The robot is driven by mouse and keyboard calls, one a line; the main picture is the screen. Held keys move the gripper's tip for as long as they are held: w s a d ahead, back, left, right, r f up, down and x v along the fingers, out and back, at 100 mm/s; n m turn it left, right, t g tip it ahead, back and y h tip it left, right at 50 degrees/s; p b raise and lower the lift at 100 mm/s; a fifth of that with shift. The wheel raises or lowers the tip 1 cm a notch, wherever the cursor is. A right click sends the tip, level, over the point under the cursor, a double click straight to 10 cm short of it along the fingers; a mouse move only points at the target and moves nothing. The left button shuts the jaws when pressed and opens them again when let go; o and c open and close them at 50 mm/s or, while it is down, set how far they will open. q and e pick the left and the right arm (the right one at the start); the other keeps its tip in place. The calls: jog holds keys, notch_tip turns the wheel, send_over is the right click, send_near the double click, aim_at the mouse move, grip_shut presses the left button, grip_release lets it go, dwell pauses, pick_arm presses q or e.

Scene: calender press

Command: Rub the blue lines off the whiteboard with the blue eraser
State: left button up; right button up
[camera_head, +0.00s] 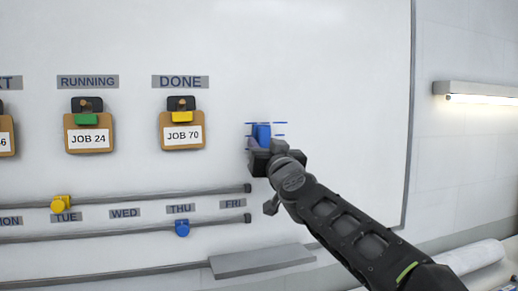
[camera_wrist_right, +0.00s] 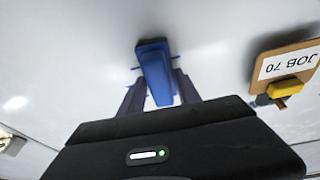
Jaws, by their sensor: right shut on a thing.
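The whiteboard (camera_head: 330,60) fills most of the head view. Short blue lines (camera_head: 280,123) show on it at both sides of the blue eraser (camera_head: 262,131). My right gripper (camera_head: 262,148) is shut on the eraser, in front of the lines. In the right wrist view the eraser (camera_wrist_right: 155,75) sits between the two fingers (camera_wrist_right: 160,95), its dark far end at or close to the board; I cannot tell if it touches. Small ends of blue lines (camera_wrist_right: 135,68) show beside it. The eraser and gripper hide the middle of the lines. My left gripper is not in view.
Clipboards JOB 70 (camera_head: 182,133) and JOB 24 (camera_head: 90,137) hang left of the gripper. Rails (camera_head: 120,226) with a yellow (camera_head: 61,202) and a blue piece (camera_head: 182,228) run below. A grey tray (camera_head: 262,261) is at the bottom. The board right of the gripper is clear.

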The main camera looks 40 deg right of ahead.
jog(key=shift+s+d+b, duration=0.3)
jog(key=shift+d, duration=0.65)
jog(key=shift+d, duration=0.15)
jog(key=shift+s+d+b, duration=0.3)
jog(key=shift+d+b, duration=0.2)
jog(key=shift+d, duration=0.2)
jog(key=shift+s+d+b, duration=0.25)
jog(key=shift+d+b, duration=0.25)
jog(key=shift+d, duration=0.2)
